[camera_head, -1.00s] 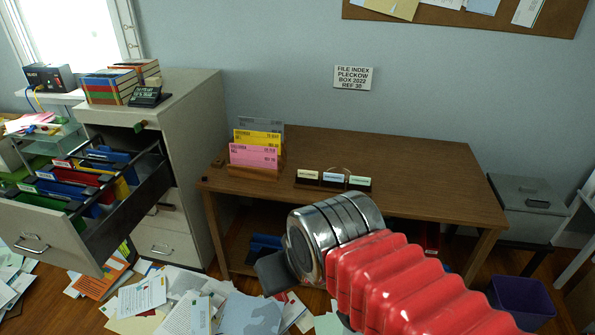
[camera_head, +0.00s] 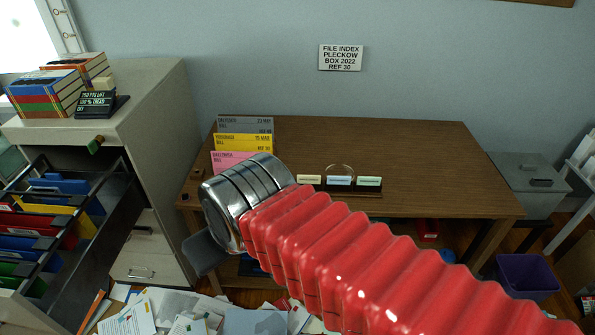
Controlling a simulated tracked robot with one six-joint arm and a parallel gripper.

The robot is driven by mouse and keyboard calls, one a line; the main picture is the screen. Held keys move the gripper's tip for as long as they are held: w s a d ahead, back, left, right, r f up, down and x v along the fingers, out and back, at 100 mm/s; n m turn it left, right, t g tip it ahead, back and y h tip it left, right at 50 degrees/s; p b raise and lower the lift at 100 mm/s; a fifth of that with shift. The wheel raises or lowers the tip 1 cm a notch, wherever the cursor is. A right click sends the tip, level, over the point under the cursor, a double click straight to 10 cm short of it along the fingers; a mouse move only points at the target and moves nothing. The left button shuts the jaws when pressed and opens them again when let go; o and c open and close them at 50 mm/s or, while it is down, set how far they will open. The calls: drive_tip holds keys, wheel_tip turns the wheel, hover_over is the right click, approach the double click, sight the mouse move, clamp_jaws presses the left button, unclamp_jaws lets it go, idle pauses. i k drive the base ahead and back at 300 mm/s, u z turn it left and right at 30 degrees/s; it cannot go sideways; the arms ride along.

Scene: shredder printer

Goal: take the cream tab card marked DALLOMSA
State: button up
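A small holder (camera_head: 345,191) on the wooden desk carries three tab cards: a cream one (camera_head: 309,179) at left, a blue one (camera_head: 340,181) in the middle and a green one (camera_head: 369,182) at right. Their lettering is too small to read. My red arm with its silver cuff crosses in front of the desk. Past the cuff, a dark grey part of my gripper (camera_head: 204,252) shows, left of and below the cards and apart from them. Its fingers are hidden, so I cannot tell whether it is open.
Grey, yellow (camera_head: 243,143) and pink (camera_head: 236,161) cards stand on the desk's left; the pink one seems to read DALLOMSA BILL. An open drawer of folders (camera_head: 100,262) juts out at left. Papers cover the floor. The desk's right top (camera_head: 440,165) is clear.

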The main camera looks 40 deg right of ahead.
sight(300, 178)
drive_tip(key=z, duration=0.45)
drive_tip(key=i, duration=1)
drive_tip(key=z, duration=0.6)
